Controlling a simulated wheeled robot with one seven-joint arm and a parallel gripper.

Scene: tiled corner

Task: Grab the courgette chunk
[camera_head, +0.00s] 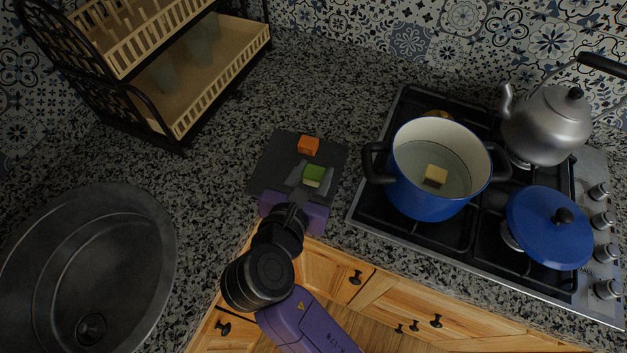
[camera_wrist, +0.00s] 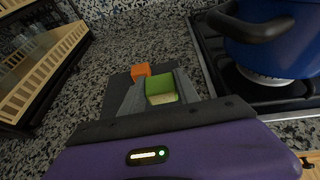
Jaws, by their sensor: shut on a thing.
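The courgette chunk (camera_head: 314,174) is a small green block with a pale cut face, over the dark cutting board (camera_head: 270,160). My gripper (camera_head: 311,178) is shut on it, one finger on each side. In the wrist view the chunk (camera_wrist: 160,90) sits between the two grey fingers of my gripper (camera_wrist: 160,94). I cannot tell whether the chunk still touches the board.
An orange chunk (camera_head: 308,146) lies on the board just beyond my gripper. A blue pot (camera_head: 424,203) with a yellowish chunk (camera_head: 435,176) in it stands on the hob at right, near a kettle (camera_head: 546,127) and blue lid (camera_head: 545,232). A sink (camera_head: 150,235) and dish rack (camera_head: 222,82) are at left.

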